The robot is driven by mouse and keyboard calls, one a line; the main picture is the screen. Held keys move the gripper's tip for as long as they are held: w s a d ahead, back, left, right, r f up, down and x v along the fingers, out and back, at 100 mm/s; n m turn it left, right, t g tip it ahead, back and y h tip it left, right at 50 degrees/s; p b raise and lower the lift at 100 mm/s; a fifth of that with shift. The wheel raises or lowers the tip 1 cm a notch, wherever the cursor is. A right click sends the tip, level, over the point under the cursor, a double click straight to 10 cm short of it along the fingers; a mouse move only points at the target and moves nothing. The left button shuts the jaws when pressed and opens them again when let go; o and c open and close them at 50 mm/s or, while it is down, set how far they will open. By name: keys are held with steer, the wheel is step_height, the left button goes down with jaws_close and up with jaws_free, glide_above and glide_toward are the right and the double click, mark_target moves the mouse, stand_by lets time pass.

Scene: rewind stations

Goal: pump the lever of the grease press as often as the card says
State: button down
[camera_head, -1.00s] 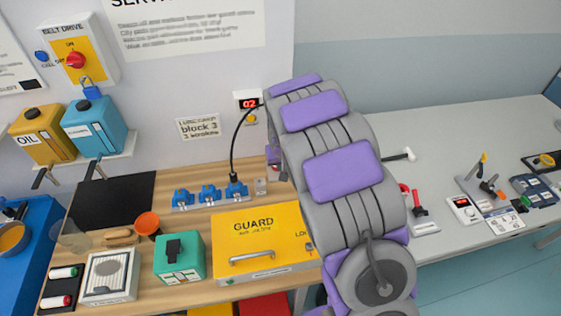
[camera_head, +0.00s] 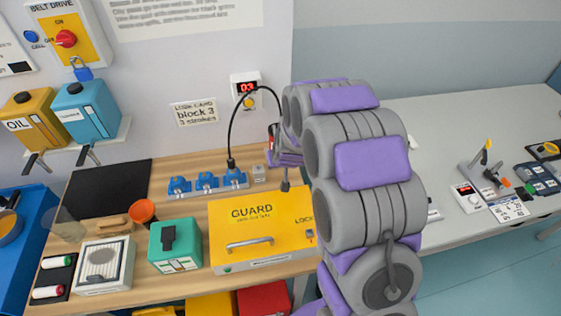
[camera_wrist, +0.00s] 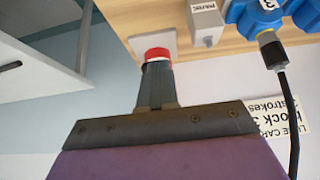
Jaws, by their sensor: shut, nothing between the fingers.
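The card (camera_head: 195,112) on the wall reads "block 3" and "3 strokes". My gripper (camera_wrist: 155,68) is shut and empty in the wrist view. Its tips are at a red round part (camera_wrist: 157,54) on a pale square base (camera_wrist: 152,43); I cannot tell whether they touch. This may be the grease press and its lever, but my arm hides most of that spot in the head view. A black hose (camera_head: 231,125) arcs from the blue block 3 (camera_head: 235,178) past the counter.
A small grey labelled block (camera_wrist: 205,22) stands beside the pale base. The yellow guard box (camera_head: 285,215) lies in front of the blue blocks.

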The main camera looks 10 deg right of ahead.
steer(key=shift+s+f, duration=0.2)
steer(key=shift+f, duration=0.05)
stand_by(0.3)
steer(key=w+r+p+v, duration=0.1)
steer(key=p+v, duration=0.1)
steer(key=v, duration=1.2)
steer(key=shift+w+t, duration=0.2)
steer(key=shift+t, duration=0.1)
steer(key=shift+f, duration=0.1)
steer(key=shift+s+a, duration=0.1)
steer(key=s+r+g, duration=0.2)
steer(key=s+g, duration=0.1)
steer(key=s, duration=0.9)
steer(key=s+r+g+b, duration=0.1)
steer(key=s+r+g, duration=0.1)
steer(key=s, duration=1)
steer(key=s+r+g, duration=0.2)
steer(key=s+g, duration=0.2)
steer(key=s, duration=0.8)
steer(key=shift+s+d, duration=0.25)
steer(key=shift+d, duration=0.15)
